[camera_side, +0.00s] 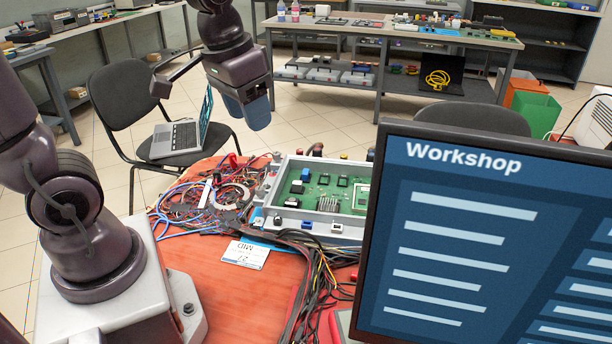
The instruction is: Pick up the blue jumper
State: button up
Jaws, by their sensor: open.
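A grey open case (330,217) holding a green circuit board (322,200) sits on the orange table. A small blue block (305,174) stands on the board near its back left, beside dark components; it may be the blue jumper, but it is too small to be sure. Blue wires (184,222) also lie loose left of the case. My gripper (252,118) hangs in the air behind and to the left of the case, above the floor by the chair. It is open, with nothing seen in it, and apart from the board.
A large monitor (480,240) reading "Workshop" hides the right of the case and table. Tangled wires (220,195), a cable bundle (310,270) and a white card (245,254) surround the case. A laptop (180,138) is on a chair behind. The front left tabletop (235,300) is clear.

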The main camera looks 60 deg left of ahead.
jog(key=w+a+f+n+g, duration=0.25)
jog(key=w+a+f, duration=0.35)
jog(key=w+a, duration=0.35)
jog(key=n, duration=0.6)
send_over(306, 169)
jog(key=shift+m, duration=0.25)
notch_tip(306, 169, down, 17)
jog(key=shift+s+a+f, duration=0.1)
jog(key=shift+f, duration=3.15)
jog(key=shift+c, duration=0.2)
grip_shut()
